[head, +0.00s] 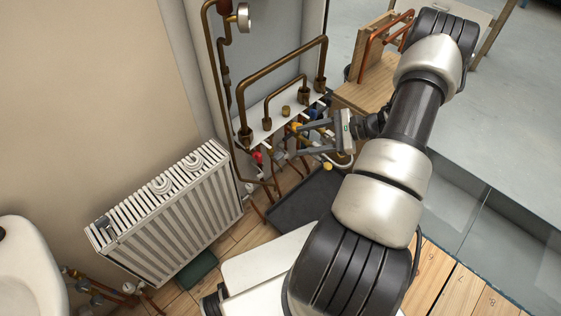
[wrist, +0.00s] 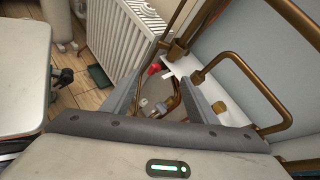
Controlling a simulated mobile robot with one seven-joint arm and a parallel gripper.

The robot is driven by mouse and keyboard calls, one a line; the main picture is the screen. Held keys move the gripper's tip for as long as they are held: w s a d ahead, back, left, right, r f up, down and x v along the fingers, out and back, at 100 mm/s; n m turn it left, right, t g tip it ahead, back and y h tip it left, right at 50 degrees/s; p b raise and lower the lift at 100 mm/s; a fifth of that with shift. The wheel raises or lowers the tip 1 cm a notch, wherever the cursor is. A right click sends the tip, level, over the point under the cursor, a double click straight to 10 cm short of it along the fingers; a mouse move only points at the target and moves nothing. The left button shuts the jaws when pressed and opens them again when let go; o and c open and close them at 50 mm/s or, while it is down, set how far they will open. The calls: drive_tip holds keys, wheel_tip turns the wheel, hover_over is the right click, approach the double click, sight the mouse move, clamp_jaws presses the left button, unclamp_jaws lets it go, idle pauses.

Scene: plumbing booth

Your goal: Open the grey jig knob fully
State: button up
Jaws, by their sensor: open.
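A row of small valve knobs sits under the white shelf (head: 283,108) of the copper-pipe jig. A red knob (head: 257,157) is at its left end, with a small grey piece (head: 280,156) just right of it that looks like the grey knob. My gripper (head: 298,139) is open, its two fingers pointing left at the valve row. In the wrist view, my gripper (wrist: 160,92) has the red knob (wrist: 154,69) beyond its fingertips. Small grey and whitish parts (wrist: 160,107) show between the fingers, apart from both. I cannot tell the knob's turn angle.
Brass pipe loops (head: 285,72) rise above the shelf, close to my gripper. A white radiator (head: 172,215) stands left, a dark tray (head: 306,198) lies on the floor below, and a wooden bench (head: 366,90) stands behind right.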

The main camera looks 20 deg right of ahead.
drive_tip(key=s+d+f+m+t+h+b, duration=0.25)
drive_tip(key=f+m+t, duration=0.25)
drive_tip(key=f, duration=0.5)
drive_tip(key=s+d+f+m+t+h+b, duration=0.1)
drive_tip(key=s+f+m+t+h+b, duration=0.15)
drive_tip(key=f+m+t, duration=0.6)
drive_tip(key=n+g+b, duration=0.3)
drive_tip(key=g, duration=0.1)
approach(281, 158)
drive_tip(key=shift+m+y, duration=0.25)
drive_tip(key=shift+y, duration=0.15)
drive_tip(key=x, duration=0.9)
drive_tip(key=shift+w+d, duration=0.15)
drive_tip(key=shift+d, duration=0.1)
drive_tip(key=c, duration=1.1)
